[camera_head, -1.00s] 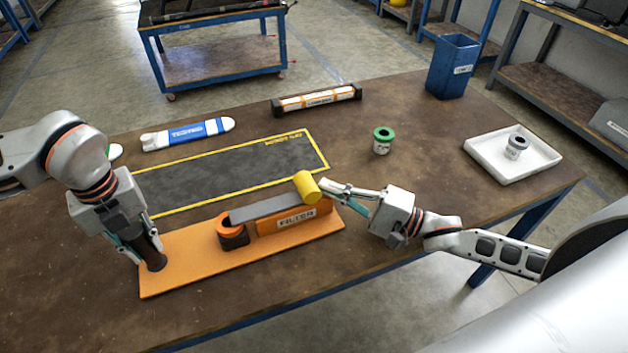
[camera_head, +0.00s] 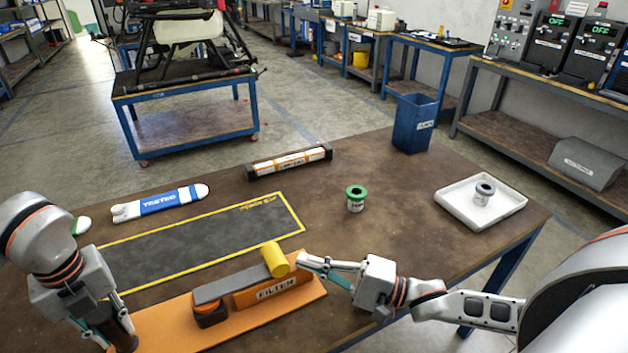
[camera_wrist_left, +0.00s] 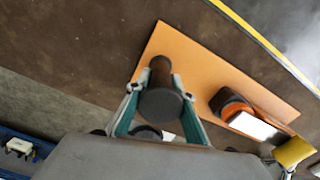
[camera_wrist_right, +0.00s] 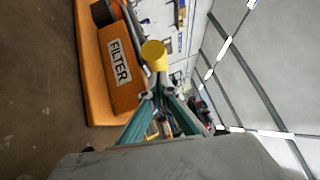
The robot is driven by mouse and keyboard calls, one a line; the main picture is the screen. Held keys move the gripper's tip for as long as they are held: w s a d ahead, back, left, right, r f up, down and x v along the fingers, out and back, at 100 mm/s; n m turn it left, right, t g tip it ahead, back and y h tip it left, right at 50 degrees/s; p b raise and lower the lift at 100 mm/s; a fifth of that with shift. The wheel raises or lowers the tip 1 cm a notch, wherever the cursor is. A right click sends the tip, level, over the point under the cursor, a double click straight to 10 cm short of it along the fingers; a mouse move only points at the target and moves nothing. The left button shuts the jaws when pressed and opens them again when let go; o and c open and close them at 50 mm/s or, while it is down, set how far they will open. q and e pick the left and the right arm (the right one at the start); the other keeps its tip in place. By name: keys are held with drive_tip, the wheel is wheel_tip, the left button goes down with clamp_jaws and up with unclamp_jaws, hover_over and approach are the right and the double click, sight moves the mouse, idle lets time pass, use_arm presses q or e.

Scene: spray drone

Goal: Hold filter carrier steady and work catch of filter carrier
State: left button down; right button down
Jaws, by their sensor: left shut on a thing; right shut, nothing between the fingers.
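The filter carrier has an orange base plate (camera_head: 168,326), an orange block marked FILTER (camera_head: 272,287), a grey lever bar (camera_head: 230,284) and a yellow cylindrical end (camera_head: 274,259). A dark upright knob (camera_wrist_left: 160,95) stands on the plate's left end. My left gripper (camera_wrist_left: 160,100) is shut on this dark knob. In the head view my left gripper (camera_head: 112,340) is at the lower left, its fingertips near the frame's bottom. My right gripper (camera_head: 302,262) is shut and empty, its tips beside the yellow end. The yellow end also shows just beyond the tips in the right wrist view (camera_wrist_right: 155,54).
A yellow-edged dark mat (camera_head: 200,243) lies behind the carrier. A blue-and-white TASTED tool (camera_head: 160,204), a labelled bar (camera_head: 290,162), a green-topped jar (camera_head: 356,198) and a white tray (camera_head: 450,207) with a grey-topped jar (camera_head: 483,193) lie farther back. A blue bin (camera_head: 414,125) stands at the back right.

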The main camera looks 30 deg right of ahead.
use_arm(q)
drive_tip(key=shift+w+a, duration=0.1)
use_arm(e)
drive_tip(key=v, duration=1.7)
drive_tip(key=shift+w+d+f, duration=0.1)
drive_tip(key=shift+d+f, duration=0.05)
drive_tip(key=shift+d, duration=0.05)
use_arm(q)
drive_tip(key=c, duration=1.7)
unclamp_jaws()
